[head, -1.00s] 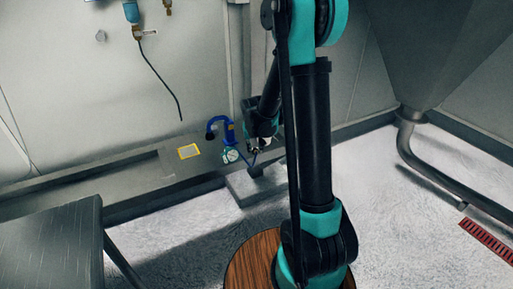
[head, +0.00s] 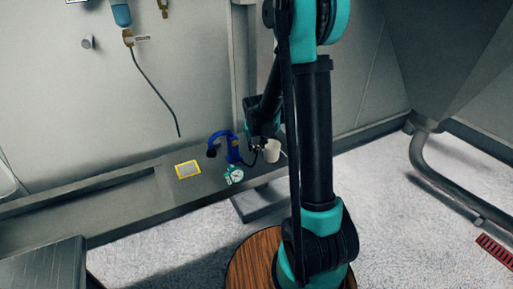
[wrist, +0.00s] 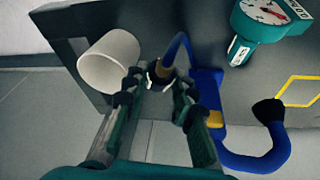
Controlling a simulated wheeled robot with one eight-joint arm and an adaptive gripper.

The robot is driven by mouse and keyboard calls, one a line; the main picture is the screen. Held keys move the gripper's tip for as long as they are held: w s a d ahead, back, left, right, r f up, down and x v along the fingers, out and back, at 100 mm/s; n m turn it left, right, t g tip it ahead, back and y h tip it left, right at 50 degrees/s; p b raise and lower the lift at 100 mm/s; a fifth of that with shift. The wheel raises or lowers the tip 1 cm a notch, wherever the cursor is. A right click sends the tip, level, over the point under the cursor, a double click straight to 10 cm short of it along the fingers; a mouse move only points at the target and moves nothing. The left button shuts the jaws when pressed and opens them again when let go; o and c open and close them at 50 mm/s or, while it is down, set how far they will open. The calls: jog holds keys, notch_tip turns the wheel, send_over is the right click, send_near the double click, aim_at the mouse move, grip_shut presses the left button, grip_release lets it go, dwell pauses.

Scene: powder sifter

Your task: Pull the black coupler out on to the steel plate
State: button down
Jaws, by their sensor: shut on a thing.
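My gripper (wrist: 158,84) is shut on a small dark part (wrist: 158,72) with a brass-coloured piece and a thin blue hose running from it. This seems to be the black coupler, mostly hidden between the fingers. In the head view my gripper (head: 259,147) is low over the grey steel ledge, just right of the blue curved fixture (head: 232,146). That fixture also shows in the wrist view (wrist: 250,160), ending in a black tip (wrist: 268,111). A yellow-outlined square (head: 188,169) lies on the ledge left of it, probably marking the steel plate.
A dial gauge (head: 234,175) sits by the fixture. A black hose (head: 157,92) hangs above the ledge. A grey table (head: 45,268) is at lower left.

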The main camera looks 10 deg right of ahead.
jog(key=shift+w+d+f, duration=0.1)
jog(key=shift+w+f, duration=0.9)
jog(key=shift+f, duration=0.25)
jog(key=shift+w+f, duration=0.95)
jog(key=shift+f, duration=1.2)
jog(key=c, duration=1.2)
grip_release()
jog(key=shift+o, duration=0.2)
jog(key=v, duration=1.2)
